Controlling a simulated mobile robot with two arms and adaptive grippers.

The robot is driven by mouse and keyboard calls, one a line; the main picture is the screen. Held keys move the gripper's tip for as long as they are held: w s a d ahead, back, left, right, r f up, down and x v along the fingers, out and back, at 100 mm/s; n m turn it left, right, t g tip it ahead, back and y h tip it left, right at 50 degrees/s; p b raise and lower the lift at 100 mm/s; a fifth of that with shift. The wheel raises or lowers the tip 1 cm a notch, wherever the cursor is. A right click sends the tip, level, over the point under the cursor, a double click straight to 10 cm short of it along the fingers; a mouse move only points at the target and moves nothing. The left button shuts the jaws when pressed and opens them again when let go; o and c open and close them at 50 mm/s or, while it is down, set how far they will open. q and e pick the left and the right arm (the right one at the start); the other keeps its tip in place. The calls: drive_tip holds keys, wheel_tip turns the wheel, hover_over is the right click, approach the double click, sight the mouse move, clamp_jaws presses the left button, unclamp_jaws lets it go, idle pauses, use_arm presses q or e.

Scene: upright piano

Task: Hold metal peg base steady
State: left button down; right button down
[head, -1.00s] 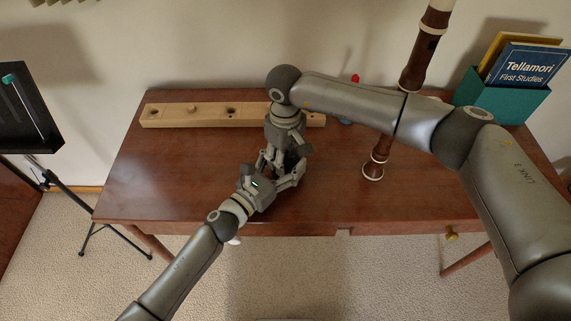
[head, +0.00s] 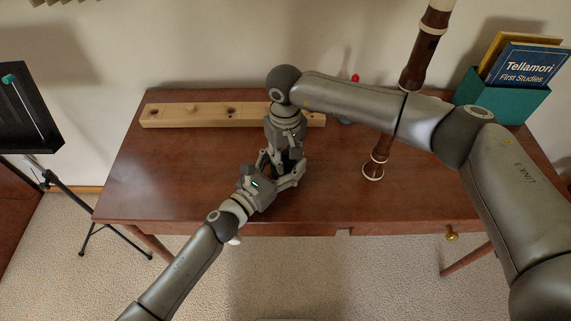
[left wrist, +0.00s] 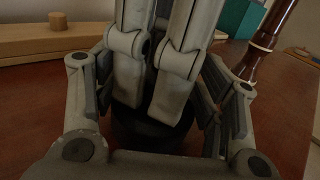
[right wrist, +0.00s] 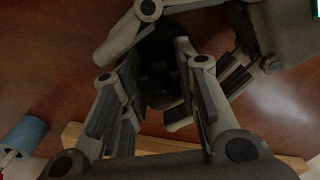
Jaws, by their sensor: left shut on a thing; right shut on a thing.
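The metal peg base shows as a dark, round piece between my two grippers, low in the left wrist view (left wrist: 150,132) and in the middle of the right wrist view (right wrist: 158,85). In the head view my grippers hide it. My left gripper (head: 280,178) is shut on it from the front left, just over the table. My right gripper (head: 287,155) points down from above and is shut on the same dark piece. The fingers of both grippers crowd together, and shadow hides the exact contact and any peg.
A wooden block (head: 168,117) with holes and a knob lies at the back of the table (head: 160,170). A dark wooden instrument (head: 420,55) with white rings stands right of the grippers. A teal box (head: 505,102) holds books. The table's front left and right are clear.

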sight(286, 151)
drive_tip(key=c, duration=1.1)
unclamp_jaws()
drive_tip(key=shift+r, duration=2.3)
drive_tip(key=o, duration=0.5)
drive_tip(key=shift+o, duration=0.2)
wheel_tip(286, 151, up, 12)
